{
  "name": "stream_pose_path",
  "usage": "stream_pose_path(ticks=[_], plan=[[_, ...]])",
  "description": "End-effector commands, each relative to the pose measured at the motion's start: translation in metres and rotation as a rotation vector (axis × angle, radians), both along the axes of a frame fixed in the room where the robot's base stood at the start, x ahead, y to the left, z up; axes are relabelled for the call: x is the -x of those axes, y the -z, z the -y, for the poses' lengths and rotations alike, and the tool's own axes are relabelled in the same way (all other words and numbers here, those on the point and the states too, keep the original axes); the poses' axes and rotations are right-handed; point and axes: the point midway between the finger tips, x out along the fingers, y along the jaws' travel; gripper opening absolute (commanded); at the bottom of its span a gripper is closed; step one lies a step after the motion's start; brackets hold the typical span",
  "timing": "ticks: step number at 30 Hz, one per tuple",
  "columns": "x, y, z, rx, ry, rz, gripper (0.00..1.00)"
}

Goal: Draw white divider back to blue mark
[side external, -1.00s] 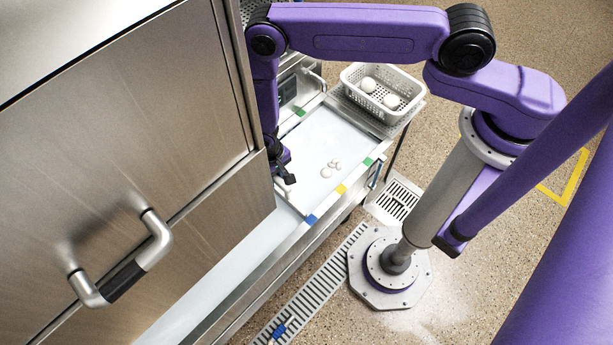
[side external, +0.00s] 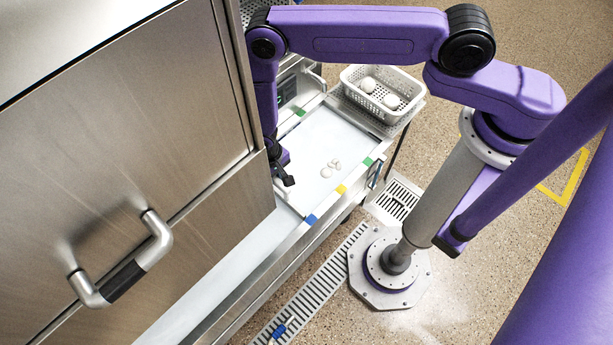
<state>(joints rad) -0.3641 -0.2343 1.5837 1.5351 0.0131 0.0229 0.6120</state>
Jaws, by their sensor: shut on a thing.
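The white divider (side external: 293,204) shows as a thin pale strip across the white tray (side external: 312,232), just below my gripper. Its near end is close to the blue mark (side external: 311,219) on the tray's front rim; I cannot tell whether they line up exactly. My gripper (side external: 287,181) is shut on the divider. The fingers are small and dark, and the steel cabinet hides part of the wrist and the divider's far part.
Yellow (side external: 341,188) and green (side external: 367,161) marks sit farther along the rim. A perforated white basket (side external: 352,98) holds two white round things. The steel cabinet (side external: 205,215) stands close at left.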

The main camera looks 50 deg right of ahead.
Motion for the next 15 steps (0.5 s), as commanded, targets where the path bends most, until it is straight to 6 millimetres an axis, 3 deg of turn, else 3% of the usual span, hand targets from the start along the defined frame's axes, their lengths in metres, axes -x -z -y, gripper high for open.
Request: stream_pose_path(ticks=[12, 13, 15], plan=[[-0.0004, 0.0018, -0.0002, -0.001, 0.0, 0.001, 0.01], [-0.0004, 0.0018, -0.0002, -0.001, 0.0, 0.001, 0.31], [-0.0003, 0.0019, -0.0001, -0.001, 0.0, 0.001, 0.54]])
